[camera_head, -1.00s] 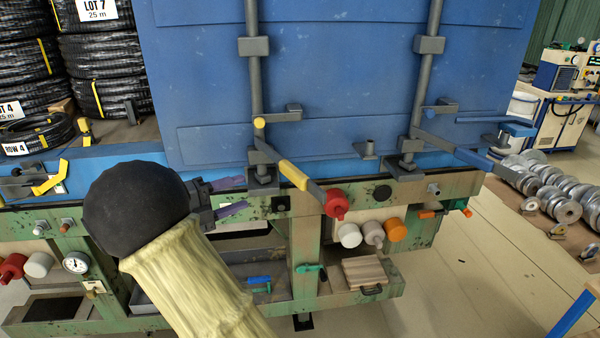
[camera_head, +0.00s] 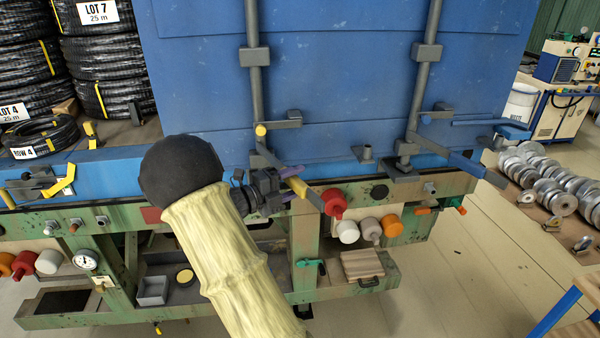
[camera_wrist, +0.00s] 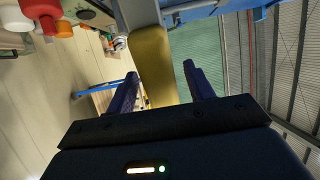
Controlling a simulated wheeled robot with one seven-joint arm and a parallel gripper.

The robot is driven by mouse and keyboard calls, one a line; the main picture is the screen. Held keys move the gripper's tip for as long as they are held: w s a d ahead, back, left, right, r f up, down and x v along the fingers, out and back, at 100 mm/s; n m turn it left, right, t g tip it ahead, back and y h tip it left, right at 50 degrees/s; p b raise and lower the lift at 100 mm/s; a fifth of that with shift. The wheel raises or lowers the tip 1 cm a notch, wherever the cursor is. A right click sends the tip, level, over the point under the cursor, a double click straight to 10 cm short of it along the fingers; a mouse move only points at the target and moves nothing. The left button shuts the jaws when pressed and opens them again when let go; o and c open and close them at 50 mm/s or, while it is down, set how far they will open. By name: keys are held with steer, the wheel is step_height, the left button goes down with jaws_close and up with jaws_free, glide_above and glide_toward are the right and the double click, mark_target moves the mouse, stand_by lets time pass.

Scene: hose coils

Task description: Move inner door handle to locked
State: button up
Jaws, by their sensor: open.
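A blue door panel (camera_head: 340,80) carries two upright grey lock rods. A handle with a yellow grip (camera_head: 299,187) slants down and right from the foot of the left rod (camera_head: 252,90). A second handle with a blue grip (camera_head: 466,163) slants the same way from the right rod (camera_head: 424,75). My gripper (camera_head: 285,187) is at the yellow grip, with its purple fingers open around it. In the wrist view the yellow grip (camera_wrist: 154,62) lies between the two fingers, with visible gaps. Contact cannot be told.
Red, white and orange knobs (camera_head: 391,225) line the green frame (camera_head: 440,189) just below and right of the yellow grip. A grey catch with a bracket (camera_head: 280,118) sits above it. Stacked black hoses (camera_head: 105,65) stand at left. Metal rollers (camera_head: 540,185) lie at right.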

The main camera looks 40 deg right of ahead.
steer(key=shift+s+d, duration=0.15)
steer(key=shift+d, duration=0.8)
jaws_close()
